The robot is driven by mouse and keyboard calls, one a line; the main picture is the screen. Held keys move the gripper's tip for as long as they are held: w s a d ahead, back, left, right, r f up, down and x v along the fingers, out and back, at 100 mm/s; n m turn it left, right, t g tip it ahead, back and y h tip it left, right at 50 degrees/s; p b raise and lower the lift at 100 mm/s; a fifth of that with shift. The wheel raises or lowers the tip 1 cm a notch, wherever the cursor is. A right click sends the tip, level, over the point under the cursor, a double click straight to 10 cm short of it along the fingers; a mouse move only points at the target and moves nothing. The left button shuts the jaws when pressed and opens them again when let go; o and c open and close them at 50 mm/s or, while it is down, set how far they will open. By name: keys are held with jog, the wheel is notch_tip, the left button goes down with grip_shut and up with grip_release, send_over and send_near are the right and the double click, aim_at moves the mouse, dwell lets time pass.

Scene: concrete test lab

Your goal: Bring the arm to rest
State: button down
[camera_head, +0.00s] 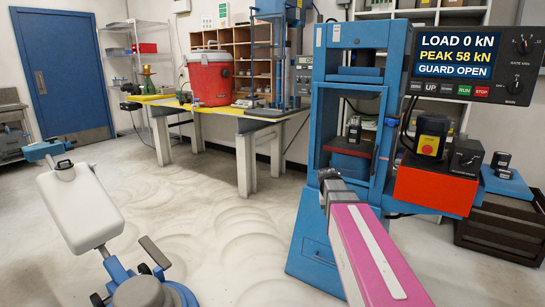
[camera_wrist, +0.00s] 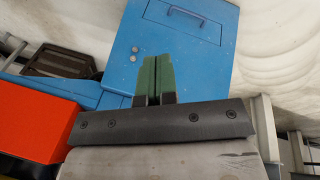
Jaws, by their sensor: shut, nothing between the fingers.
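My gripper (camera_wrist: 157,78) shows in the wrist view with its two green fingers side by side, shut and empty. In the head view my pink arm reaches from the bottom right toward the blue testing machine (camera_head: 309,225), its grey end in front of the machine's frame. The fingers cannot be made out there. In the wrist view the machine's blue lower cabinet (camera_wrist: 185,35) lies beyond the fingertips, with no clear contact.
A display panel (camera_head: 453,57) reads "GUARD OPEN". An orange-red box (camera_head: 436,186) juts out right of the machine. A dark crate (camera_head: 503,225) stands at far right. A workbench (camera_head: 245,165) holds a red bucket (camera_head: 209,78). A grey-and-blue device (camera_head: 80,207) stands left; open floor lies between.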

jog(key=s+a+f+n+y, duration=0.1)
jog(key=s+a+f, duration=0.2)
jog(key=s+f, duration=0.4)
jog(key=s+a+f+y, duration=0.1)
jog(key=s+a+f, duration=0.2)
jog(key=s+f, duration=0.4)
jog(key=s, duration=0.3)
jog(key=shift+a+n+g+y, duration=0.25)
jog(key=shift+n+g+y, duration=0.15)
